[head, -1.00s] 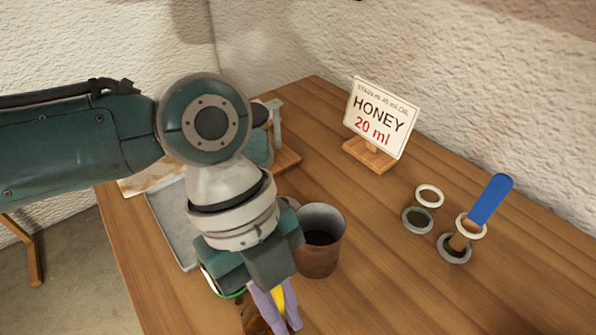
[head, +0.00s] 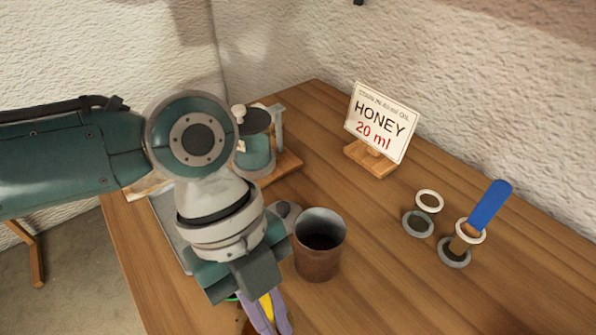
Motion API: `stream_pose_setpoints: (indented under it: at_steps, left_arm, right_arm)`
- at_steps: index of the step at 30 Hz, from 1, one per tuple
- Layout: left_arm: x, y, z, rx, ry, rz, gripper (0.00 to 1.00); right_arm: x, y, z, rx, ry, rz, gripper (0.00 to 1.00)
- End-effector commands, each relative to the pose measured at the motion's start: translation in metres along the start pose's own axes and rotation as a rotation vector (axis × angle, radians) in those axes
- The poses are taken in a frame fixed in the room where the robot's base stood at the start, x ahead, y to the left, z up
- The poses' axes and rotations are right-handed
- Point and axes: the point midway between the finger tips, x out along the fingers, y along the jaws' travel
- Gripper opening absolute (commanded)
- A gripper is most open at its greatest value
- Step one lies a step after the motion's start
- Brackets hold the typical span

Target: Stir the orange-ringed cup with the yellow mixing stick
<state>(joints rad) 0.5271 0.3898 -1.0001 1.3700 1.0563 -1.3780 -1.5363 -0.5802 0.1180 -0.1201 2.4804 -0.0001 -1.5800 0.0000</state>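My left arm comes in from the left and its gripper (head: 265,315) points down at the bottom of the head view. The purple fingers are closed around the yellow mixing stick (head: 267,307), of which only a short yellow part shows between them. The stick's lower end is cut off or hidden. I cannot make out an orange-ringed cup; a bit of green rim (head: 232,298) shows beside the gripper, mostly hidden by it. My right gripper is not in view.
A brown cup (head: 317,264) stands just right of my gripper. A blue stick (head: 490,206) stands in a ringed holder (head: 454,253), with an empty ringed holder (head: 418,224) beside it. A "HONEY 20 ml" sign (head: 380,122) and a jar (head: 256,155) stand farther back.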

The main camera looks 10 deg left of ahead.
Motion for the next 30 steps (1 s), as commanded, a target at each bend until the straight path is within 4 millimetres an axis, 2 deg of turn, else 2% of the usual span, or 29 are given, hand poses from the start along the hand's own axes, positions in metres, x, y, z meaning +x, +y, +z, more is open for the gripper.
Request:
stream_pose_setpoints:
  at_steps: [11, 30]
  left_arm:
    - [-0.006, 0.0, -0.001, -0.002, -0.005, -0.001, 0.0]
    - [-0.059, 0.0, -0.024, -0.001, -0.003, -0.002, 0.0]
  right_arm:
    - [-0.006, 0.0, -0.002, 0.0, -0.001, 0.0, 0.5]
    - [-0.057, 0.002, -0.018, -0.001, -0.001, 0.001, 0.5]
